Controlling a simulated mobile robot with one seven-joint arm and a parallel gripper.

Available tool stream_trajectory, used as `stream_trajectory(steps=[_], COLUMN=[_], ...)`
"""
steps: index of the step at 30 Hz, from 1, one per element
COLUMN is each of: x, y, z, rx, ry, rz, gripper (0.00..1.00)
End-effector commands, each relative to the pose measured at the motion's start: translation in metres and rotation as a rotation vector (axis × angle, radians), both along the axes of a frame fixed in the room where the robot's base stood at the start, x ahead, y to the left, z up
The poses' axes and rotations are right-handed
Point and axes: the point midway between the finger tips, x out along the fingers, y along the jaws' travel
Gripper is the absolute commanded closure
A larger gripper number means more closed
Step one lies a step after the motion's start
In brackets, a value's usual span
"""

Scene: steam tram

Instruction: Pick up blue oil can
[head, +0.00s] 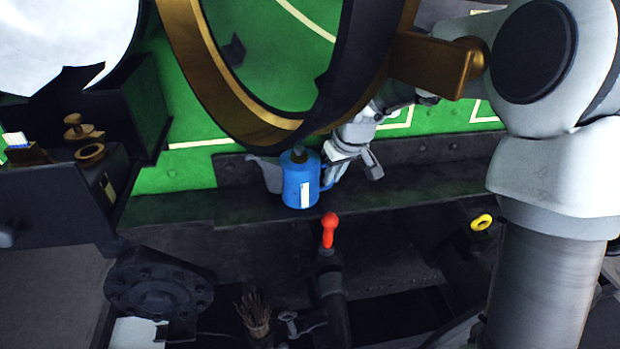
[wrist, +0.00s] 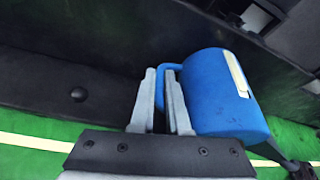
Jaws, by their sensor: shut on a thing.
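The blue oil can (head: 297,185) stands upright by the dark ledge at the foot of the green panel in the head view. It has a dark top and a white label. In the wrist view the can (wrist: 215,98) lies just right of the fingers, with its blue handle loop reaching between them. My gripper (head: 350,158) is at the can's right side, its fingers shut on the handle. In the wrist view the gripper (wrist: 162,95) shows its two grey fingers close together around the handle. I cannot tell whether the can touches the ledge.
A large brass-rimmed ring (head: 255,120) hangs just above the can. A red-topped lever (head: 329,232) stands below it, and a yellow ring (head: 481,222) lies to the right. A dark box with brass parts (head: 90,152) is at left. The dark ledge (head: 420,182) is bare to the right.

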Motion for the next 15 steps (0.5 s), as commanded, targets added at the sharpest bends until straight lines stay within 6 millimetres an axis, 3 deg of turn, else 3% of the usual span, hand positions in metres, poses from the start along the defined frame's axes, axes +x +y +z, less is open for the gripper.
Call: stream_trajectory(steps=[7,14,15], x=[0.0,0.0,-0.006], y=[0.0,0.0,-0.007], z=[0.011,0.048,0.048], rx=[0.001,0.001,0.0], ry=[-0.002,-0.004,-0.001], rz=[0.001,0.0,-0.004], gripper=[1.0,1.0,1.0])
